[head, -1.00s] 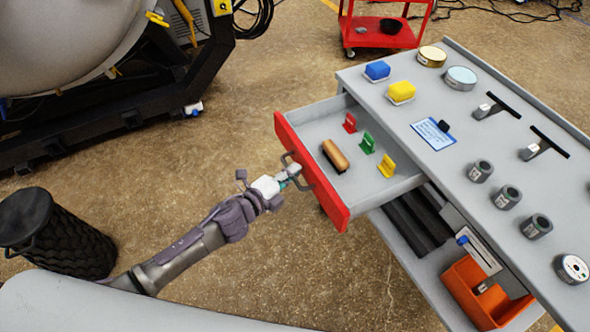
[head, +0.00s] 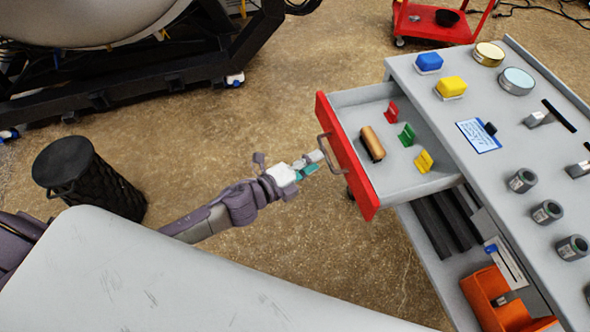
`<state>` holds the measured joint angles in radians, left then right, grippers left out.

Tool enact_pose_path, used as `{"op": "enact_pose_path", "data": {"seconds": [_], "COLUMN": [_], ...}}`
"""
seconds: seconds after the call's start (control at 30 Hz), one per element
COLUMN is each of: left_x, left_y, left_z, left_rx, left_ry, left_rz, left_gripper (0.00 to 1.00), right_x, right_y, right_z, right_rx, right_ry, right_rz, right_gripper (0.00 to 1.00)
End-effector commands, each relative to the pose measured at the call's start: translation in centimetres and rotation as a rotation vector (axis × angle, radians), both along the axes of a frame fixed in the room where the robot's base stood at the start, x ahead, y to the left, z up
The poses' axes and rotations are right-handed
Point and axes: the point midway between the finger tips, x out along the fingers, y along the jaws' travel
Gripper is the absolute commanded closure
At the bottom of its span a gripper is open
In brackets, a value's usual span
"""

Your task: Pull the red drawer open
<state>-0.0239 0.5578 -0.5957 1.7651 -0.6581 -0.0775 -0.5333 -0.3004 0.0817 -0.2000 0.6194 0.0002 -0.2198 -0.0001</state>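The red drawer (head: 347,160) stands pulled out of the grey workbench, its inside visible. Its dark bar handle (head: 329,154) is on the red front. My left gripper (head: 316,162) is just left of the handle, its fingertips close to it and spread apart, with nothing seen between them. Whether a fingertip still touches the handle is hard to tell. Inside the drawer lie a wooden-backed brush (head: 372,143) and red (head: 391,112), green (head: 407,134) and yellow (head: 424,161) clip-like pieces. My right gripper is not in view.
The workbench top (head: 470,105) holds blue and yellow blocks, round tins, a card and dark cylinders. An orange bin (head: 490,297) sits on the shelf below. A black basket (head: 88,178) stands at left, a red cart (head: 440,22) behind. Open floor lies left of the drawer.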

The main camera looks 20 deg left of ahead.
Motion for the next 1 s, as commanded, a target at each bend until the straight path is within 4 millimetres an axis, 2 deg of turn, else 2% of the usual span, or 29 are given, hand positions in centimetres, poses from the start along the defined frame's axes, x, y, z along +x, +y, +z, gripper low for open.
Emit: {"op": "enact_pose_path", "data": {"seconds": [0.03, 0.1, 0.37, 1.0], "left_x": [-1.2, -2.5, -5.3, -5.7], "left_y": [0.7, 1.4, 3.1, 3.4], "left_z": [0.0, 0.3, 1.0, 1.2], "left_rx": [0.001, 0.001, 0.0, 0.0], "left_ry": [0.004, 0.004, 0.002, 0.0], "left_rz": [-0.001, 0.0, 0.0, 0.0], "left_gripper": [0.63, 0.63, 0.63, 0.63], "right_x": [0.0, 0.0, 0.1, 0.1], "right_y": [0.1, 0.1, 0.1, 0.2], "right_z": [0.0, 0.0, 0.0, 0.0], "right_rx": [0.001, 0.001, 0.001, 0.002], "right_ry": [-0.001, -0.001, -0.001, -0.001], "right_rz": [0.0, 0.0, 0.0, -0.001], "right_gripper": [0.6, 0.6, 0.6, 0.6]}}
